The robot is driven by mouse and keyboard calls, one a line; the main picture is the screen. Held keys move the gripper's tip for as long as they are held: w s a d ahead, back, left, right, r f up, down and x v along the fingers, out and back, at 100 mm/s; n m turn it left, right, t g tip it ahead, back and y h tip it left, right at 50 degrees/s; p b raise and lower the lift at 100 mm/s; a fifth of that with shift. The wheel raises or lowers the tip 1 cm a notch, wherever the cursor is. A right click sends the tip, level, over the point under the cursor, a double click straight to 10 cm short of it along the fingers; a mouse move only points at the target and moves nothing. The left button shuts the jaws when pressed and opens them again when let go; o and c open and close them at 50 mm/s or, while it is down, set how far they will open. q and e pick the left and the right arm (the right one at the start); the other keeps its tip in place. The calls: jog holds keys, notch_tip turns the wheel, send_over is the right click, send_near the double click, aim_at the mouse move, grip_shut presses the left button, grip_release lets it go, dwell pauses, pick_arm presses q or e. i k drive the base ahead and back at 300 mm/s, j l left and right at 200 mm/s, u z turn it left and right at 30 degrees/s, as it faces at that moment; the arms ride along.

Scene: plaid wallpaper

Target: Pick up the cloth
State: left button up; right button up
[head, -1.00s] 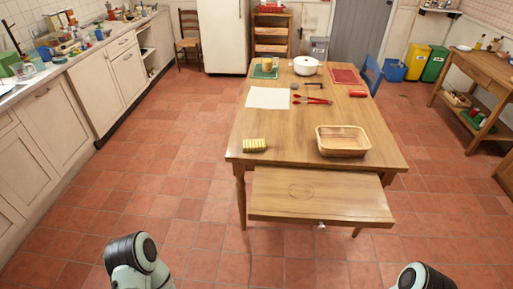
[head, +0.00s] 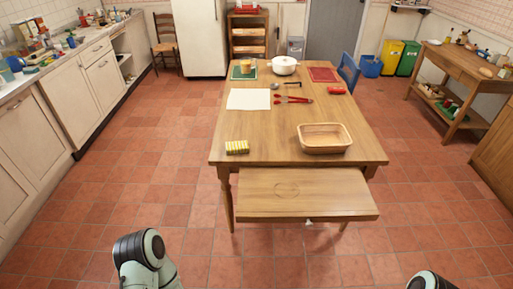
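A small yellow, green and white striped block-like thing (head: 237,147) lies on the near left part of the wooden table; it may be a folded cloth, but I cannot tell for sure. A flat white sheet (head: 248,99) lies farther back on the left side of the table; I cannot tell whether it is cloth or paper. Nothing touches either one. Only parts of my arms show at the bottom edge, well short of the table. Neither gripper is in view.
The table (head: 270,158) bears a wicker basket (head: 325,148), red tongs (head: 293,100), a white pot (head: 285,68) and a red mat (head: 322,75). A blue chair (head: 349,74) stands at right. Tiled floor is clear on both sides.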

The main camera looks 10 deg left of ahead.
aim_at(232, 147)
jog(key=i+j+z, duration=0.1)
jog(key=z, duration=0.3)
jog(key=j+z, duration=0.5)
jog(key=z, duration=0.3)
jog(key=j+z, duration=0.25)
jog(key=j, duration=0.3)
jog(key=j+z, duration=0.3)
jog(key=j, duration=0.25)
jog(key=k+j+z, duration=0.1)
jog(key=j, duration=0.6)
jog(key=k+j+z, duration=0.15)
jog(key=j, duration=0.2)
